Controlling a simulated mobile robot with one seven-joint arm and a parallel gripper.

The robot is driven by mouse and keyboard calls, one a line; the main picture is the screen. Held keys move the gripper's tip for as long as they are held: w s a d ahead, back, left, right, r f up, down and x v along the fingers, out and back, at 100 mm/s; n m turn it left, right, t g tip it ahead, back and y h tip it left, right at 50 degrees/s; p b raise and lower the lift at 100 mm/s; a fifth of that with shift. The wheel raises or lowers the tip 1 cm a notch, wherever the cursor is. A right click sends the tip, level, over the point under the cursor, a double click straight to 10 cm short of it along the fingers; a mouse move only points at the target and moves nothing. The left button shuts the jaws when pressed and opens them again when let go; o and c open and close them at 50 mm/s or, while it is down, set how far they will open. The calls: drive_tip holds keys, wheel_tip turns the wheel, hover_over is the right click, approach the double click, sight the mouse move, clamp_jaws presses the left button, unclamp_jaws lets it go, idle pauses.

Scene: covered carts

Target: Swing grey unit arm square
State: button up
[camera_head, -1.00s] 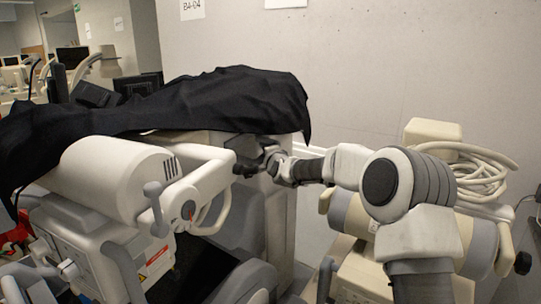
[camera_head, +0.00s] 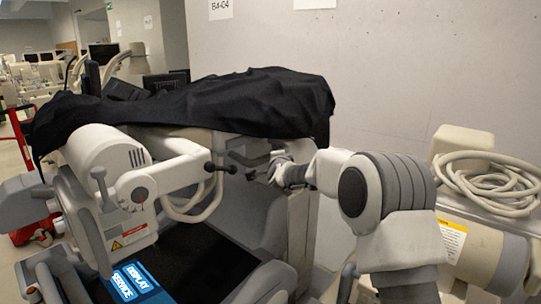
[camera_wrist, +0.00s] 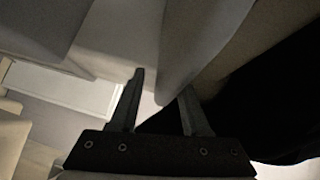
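The grey unit's arm (camera_head: 170,178) is a pale bar running right from a white cylindrical head (camera_head: 105,155), below a black cover. A dark knob (camera_head: 210,167) shows near its right end. My gripper (camera_head: 256,178) is just right of that knob, below the cover's edge; contact cannot be made out. In the wrist view my gripper (camera_wrist: 161,82) has its two dark fingers apart with no object seen between them. Pale panels and dark cloth (camera_wrist: 270,100) lie beyond the fingers.
The black cover (camera_head: 220,105) drapes over the cart above my gripper. A blue display label (camera_head: 135,281) lies low on the unit. A beige machine with coiled hoses (camera_head: 490,180) stands close on the right. A plain wall is behind.

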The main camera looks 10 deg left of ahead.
drive_tip(key=shift+o, duration=0.5)
drive_tip(key=shift+a+r, duration=0.1)
drive_tip(key=shift+s, duration=0.1)
drive_tip(key=b+v, duration=0.4)
drive_tip(key=v, duration=1.3)
drive_tip(key=shift+s, duration=0.15)
drive_tip(key=w+a+f+n+g+y+p, duration=0.1)
drive_tip(key=w+a+y+p, duration=0.1)
drive_tip(key=w, duration=0.6)
drive_tip(key=w+a+f+n+g+y+p, duration=0.1)
drive_tip(key=w+a+n+y, duration=0.1)
drive_tip(key=w, duration=0.6)
drive_tip(key=shift+w+a+f+y+p, duration=0.3)
drive_tip(key=shift+a+y, duration=0.2)
drive_tip(key=shift+a, duration=0.45)
